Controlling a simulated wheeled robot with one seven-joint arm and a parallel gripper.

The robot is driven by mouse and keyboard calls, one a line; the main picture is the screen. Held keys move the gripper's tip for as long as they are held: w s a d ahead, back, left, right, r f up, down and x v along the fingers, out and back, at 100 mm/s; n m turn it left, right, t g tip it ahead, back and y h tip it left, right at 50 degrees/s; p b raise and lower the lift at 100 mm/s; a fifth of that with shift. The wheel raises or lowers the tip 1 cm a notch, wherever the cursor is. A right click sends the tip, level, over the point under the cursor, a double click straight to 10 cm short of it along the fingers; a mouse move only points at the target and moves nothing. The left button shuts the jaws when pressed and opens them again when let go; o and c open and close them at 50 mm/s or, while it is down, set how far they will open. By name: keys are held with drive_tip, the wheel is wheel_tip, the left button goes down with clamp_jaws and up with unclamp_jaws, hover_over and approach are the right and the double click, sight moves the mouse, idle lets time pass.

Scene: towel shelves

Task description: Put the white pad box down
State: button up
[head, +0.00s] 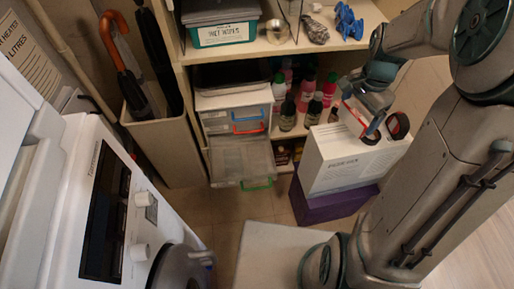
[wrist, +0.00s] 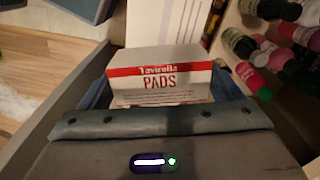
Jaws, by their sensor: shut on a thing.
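The white pad box (wrist: 160,82), with a red band and the word PADS, sits between the jaws of my gripper (wrist: 160,105) in the wrist view. My gripper (head: 369,112) is shut on it. In the head view the pad box (head: 352,117) shows only in part, a small white shape with red edges, partly hidden by my gripper. It is over the top of a large white carton (head: 343,165); I cannot tell whether it touches the carton.
The large carton stands on a purple box (head: 325,205) on the floor. Shelves behind hold several bottles (head: 308,92), clear drawers (head: 240,160) and a lidded tub (head: 222,28). A white appliance (head: 75,200) stands at left, beside an umbrella bin (head: 165,145).

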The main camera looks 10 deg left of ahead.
drive_tip(key=a+f+n+b, duration=0.1)
drive_tip(key=a+f+n, duration=0.2)
drive_tip(key=a, duration=0.5)
drive_tip(key=a+f+n+b, duration=0.1)
drive_tip(key=a+f+n, duration=0.25)
drive_tip(key=a, duration=0.35)
drive_tip(key=n+b, duration=0.3)
drive_tip(key=b, duration=0.5)
hover_over(242, 165)
wheel_tip(242, 165, down, 19)
drive_tip(key=shift+d+f, duration=0.1)
drive_tip(key=shift+f+b, duration=0.8)
drive_tip(key=shift+f, duration=1.2)
drive_tip(key=shift+f, duration=0.2)
drive_tip(key=o, duration=0.8)
drive_tip(key=shift+r, duration=0.15)
